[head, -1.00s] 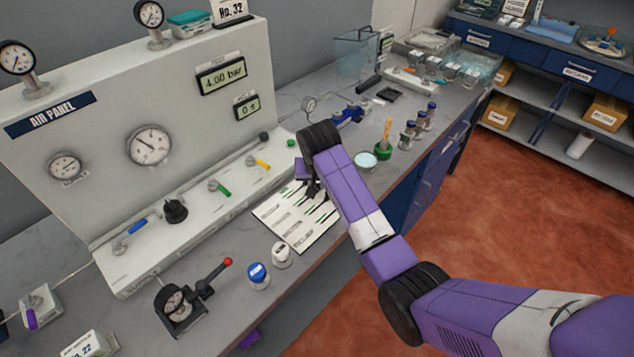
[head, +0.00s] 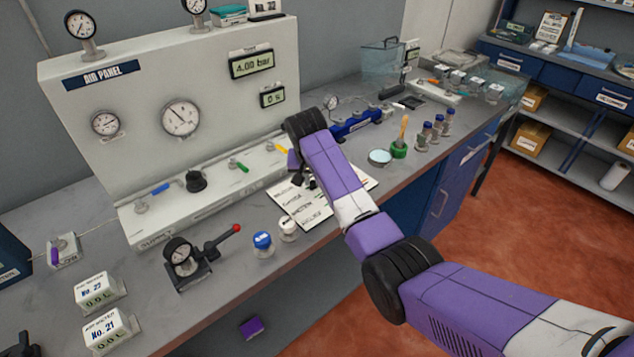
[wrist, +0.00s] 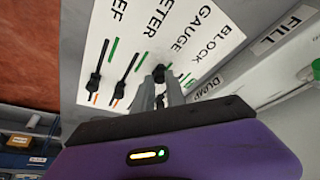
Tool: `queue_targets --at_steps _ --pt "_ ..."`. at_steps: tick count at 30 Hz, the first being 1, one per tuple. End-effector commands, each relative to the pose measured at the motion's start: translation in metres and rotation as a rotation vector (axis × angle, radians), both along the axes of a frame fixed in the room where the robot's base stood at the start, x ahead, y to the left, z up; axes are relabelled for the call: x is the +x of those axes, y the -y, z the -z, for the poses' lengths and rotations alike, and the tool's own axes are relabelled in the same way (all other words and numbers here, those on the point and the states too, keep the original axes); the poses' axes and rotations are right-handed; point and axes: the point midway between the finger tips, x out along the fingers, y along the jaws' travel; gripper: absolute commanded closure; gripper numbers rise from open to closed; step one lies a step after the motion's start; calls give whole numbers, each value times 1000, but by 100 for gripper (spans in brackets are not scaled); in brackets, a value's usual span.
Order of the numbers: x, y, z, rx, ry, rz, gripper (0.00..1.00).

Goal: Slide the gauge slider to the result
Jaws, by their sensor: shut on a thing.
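The white slider board (head: 318,212) lies on the bench under my gripper in the head view. In the wrist view the board (wrist: 88,55) shows printed labels, among them GAUGE and BLOCK, with dark slots and green and orange marks. My gripper (wrist: 160,90) points down at the board, its fingers together on a small black knob (wrist: 158,72). The knob appears in line with the GAUGE label, so I take it as the gauge slider. Two other black sliders (wrist: 95,82) stand to its left. The fingers hide part of the held slider's slot. In the head view my gripper (head: 308,182) is partly hidden by my arm.
The air panel (head: 170,90) with its valve row stands behind the board. White and blue capped bottles (head: 263,243) and a lever device (head: 185,265) stand left of the board. A round dish (head: 380,157) and several vials lie to the right.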

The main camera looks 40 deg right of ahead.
Motion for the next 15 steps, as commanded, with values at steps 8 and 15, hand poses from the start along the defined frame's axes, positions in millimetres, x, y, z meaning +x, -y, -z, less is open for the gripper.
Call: queue_targets --at_steps 8,15 --pt "1 -5 0 4 0 -9 61" --pt "0 -3 0 3 0 -6 61"
